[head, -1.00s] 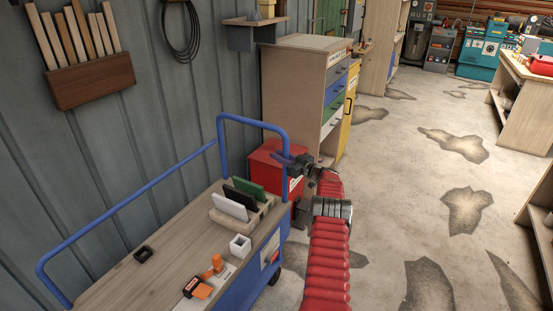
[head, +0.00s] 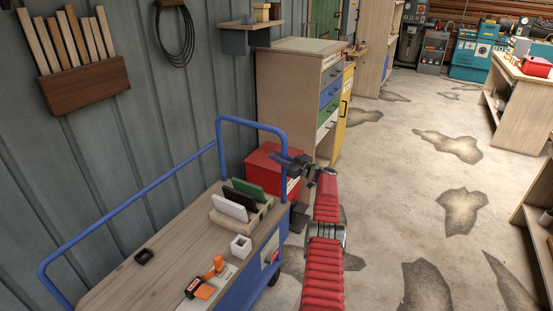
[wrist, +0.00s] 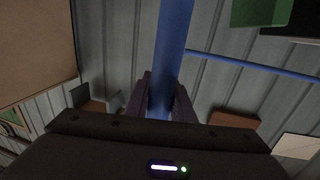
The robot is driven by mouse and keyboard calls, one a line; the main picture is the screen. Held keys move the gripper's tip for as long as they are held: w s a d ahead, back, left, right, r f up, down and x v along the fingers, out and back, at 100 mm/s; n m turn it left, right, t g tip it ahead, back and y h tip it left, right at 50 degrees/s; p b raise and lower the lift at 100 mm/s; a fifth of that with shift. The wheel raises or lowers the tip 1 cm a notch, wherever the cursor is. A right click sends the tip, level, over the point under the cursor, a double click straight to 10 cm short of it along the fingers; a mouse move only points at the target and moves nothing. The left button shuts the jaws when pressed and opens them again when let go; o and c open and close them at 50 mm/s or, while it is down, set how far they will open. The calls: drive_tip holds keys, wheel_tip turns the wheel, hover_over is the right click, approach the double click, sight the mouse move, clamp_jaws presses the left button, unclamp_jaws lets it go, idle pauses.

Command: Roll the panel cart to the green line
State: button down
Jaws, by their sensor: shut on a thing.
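The panel cart (head: 150,268) stands along the grey wall at lower left in the head view, with a wooden top and blue tube rails. My gripper (head: 292,160) is at the upright of its blue end handle (head: 252,122). In the wrist view my gripper (wrist: 160,100) has its two dark fingers on either side of the blue tube (wrist: 174,45), shut on it. The green line is not visible in either view.
On the cart top are a rack of upright panels (head: 238,203), a white cube (head: 241,246) and an orange tool (head: 200,289). A red box (head: 268,168) and a drawer cabinet (head: 292,95) stand beyond the cart by the wall. Stained open floor (head: 395,190) lies to the right.

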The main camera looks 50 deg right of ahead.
drive_tip(key=shift+s+d+f, duration=0.2)
drive_tip(key=c, duration=1.8)
unclamp_jaws()
drive_tip(key=shift+o, duration=1.3)
drive_tip(key=shift+a+r, duration=0.1)
drive_tip(key=shift+w, duration=0.1)
drive_tip(key=shift+r, duration=0.1)
drive_tip(key=shift+s, duration=0.25)
drive_tip(key=s, duration=1.3)
drive_tip(key=shift+s+d, duration=0.15)
drive_tip(key=shift+d, duration=0.25)
